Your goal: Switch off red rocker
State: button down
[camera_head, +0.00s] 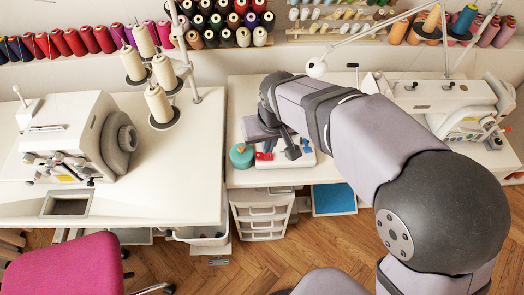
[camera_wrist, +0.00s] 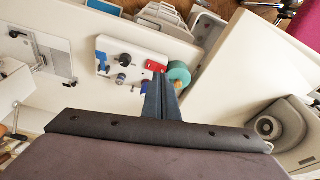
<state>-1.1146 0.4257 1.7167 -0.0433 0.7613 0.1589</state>
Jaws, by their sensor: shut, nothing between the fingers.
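The red rocker (camera_head: 264,156) sits on a white switch panel (camera_head: 303,160) on the middle table. In the wrist view the red rocker (camera_wrist: 155,66) lies just beyond my fingertips, near the panel's right end. My gripper (camera_wrist: 159,78) is shut and empty, its two dark fingers side by side and pointing at the panel beside the rocker. I cannot tell whether the tips touch anything. In the head view my gripper (camera_head: 291,151) is over the panel, to the right of the rocker. The rocker's tilt is too small to read.
A teal round container (camera_wrist: 178,72) stands right beside the panel, close to my fingers. The panel also carries a blue part (camera_wrist: 101,58) and dark knobs (camera_wrist: 124,60). Sewing machines stand left (camera_head: 75,140) and right (camera_head: 455,105). Thread cones (camera_head: 160,103) stand on the left table.

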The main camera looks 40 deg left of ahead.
jog(key=a+r+m, duration=0.1)
jog(key=w+a+r+m, duration=0.1)
jog(key=shift+w+r, duration=0.15)
jog(key=shift+r, duration=0.15)
jog(key=shift+f, duration=0.1)
jog(key=p, duration=0.3)
send_over(260, 156)
jog(key=f, duration=0.8)
jog(key=d+f, duration=0.1)
jog(key=f, duration=0.3)
jog(key=shift+s, duration=0.2)
jog(key=shift+a+f+p, duration=0.1)
jog(key=shift+f+p, duration=0.25)
jog(key=shift+f, duration=0.3)
jog(key=shift+s+f, duration=0.1)
jog(key=shift+f, duration=0.05)
